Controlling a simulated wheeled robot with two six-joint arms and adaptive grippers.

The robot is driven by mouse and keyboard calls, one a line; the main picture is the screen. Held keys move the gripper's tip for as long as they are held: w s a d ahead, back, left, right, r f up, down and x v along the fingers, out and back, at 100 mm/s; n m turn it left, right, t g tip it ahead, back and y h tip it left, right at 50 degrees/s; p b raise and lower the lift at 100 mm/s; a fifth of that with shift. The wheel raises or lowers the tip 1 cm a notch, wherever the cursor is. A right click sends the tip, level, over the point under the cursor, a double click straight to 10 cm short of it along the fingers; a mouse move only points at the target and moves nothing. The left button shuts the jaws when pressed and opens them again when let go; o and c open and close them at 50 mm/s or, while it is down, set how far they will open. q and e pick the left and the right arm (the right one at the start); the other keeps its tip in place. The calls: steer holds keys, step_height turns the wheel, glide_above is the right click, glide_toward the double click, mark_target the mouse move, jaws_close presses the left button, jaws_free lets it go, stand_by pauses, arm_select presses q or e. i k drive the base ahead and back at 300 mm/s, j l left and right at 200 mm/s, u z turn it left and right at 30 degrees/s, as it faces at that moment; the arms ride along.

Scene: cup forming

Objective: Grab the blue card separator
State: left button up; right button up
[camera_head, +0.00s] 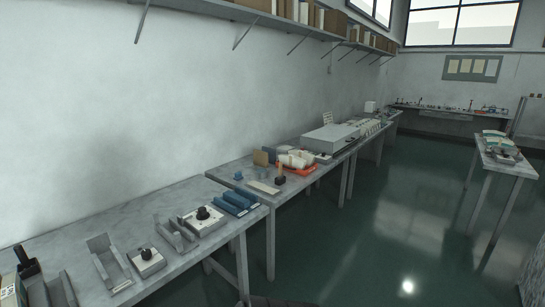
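Several blue things lie on the benches along the left wall, and I cannot tell for sure which is the blue card separator. A thin blue upright panel (272,153) stands beside a tan panel (260,158) on the middle bench. Two long blue blocks (236,200) lie side by side at the far end of the near bench (88,217). A small blue block (238,176) sits at the near end of the middle bench. Neither of my grippers shows in the head view.
A device with a black knob (203,213) and grey brackets (108,258) stand on the near bench. An orange tray (302,171) with white rolls and a large grey box (330,137) are farther along. A shelf (285,22) hangs above. The green floor (390,230) at right is clear.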

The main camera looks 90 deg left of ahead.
mark_target(271, 153)
steer(key=u, duration=2.8)
steer(key=z, duration=1.3)
steer(key=i, duration=5.35)
steer(key=u, duration=0.5)
steer(key=i+u, duration=0.1)
steer(key=u, duration=0.4)
steer(key=l+u, duration=0.1)
steer(key=u, duration=0.35)
steer(key=i+u, duration=0.1)
steer(key=u, duration=0.4)
